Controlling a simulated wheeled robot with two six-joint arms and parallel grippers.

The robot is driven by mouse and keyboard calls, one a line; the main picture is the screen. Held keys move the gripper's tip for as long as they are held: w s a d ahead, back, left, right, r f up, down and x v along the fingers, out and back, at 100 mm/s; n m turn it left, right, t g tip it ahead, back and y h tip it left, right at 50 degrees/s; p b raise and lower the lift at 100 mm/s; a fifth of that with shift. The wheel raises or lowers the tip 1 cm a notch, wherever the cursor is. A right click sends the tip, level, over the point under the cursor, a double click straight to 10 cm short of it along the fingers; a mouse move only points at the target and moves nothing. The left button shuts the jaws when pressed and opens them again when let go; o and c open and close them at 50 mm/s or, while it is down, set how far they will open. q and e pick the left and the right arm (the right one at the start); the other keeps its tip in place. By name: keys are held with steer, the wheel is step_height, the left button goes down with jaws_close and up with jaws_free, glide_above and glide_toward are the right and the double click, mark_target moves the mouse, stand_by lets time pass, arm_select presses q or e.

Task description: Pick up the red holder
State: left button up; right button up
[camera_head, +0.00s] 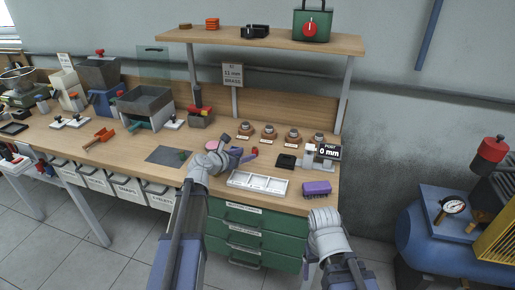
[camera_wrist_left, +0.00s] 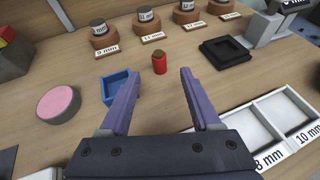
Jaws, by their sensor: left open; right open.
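The red holder (camera_wrist_left: 160,64) appears as a small upright red cylinder with a dark-tipped top on the wooden bench. In the head view it is a small red spot (camera_head: 255,151). My left gripper (camera_wrist_left: 160,76) is open, with its purple fingers spread and nothing between them but bench. In the left wrist view the holder shows in the gap at the fingertips, not touching either finger. My left gripper also shows in the head view (camera_head: 240,156), just left of the holder. My right gripper (camera_head: 317,189) is at the bench's front right, seen from behind.
A blue square tray (camera_wrist_left: 118,86) and a pink-topped disc (camera_wrist_left: 62,102) lie left of the holder. Several labelled round stands (camera_head: 270,131) line up behind it. A black square tray (camera_wrist_left: 227,52) is to the right, and a white compartment tray (camera_head: 258,183) is in front.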

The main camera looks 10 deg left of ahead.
mark_target(253, 150)
arm_select(q)
steer(key=shift+w, duration=0.1)
steer(key=shift+b+x, duration=0.5)
steer(key=shift+x, duration=0.7)
steer(key=shift+b+x, duration=0.85)
steer(key=shift+x, duration=1.9)
steer(key=shift+r, duration=0.3)
jaws_close()
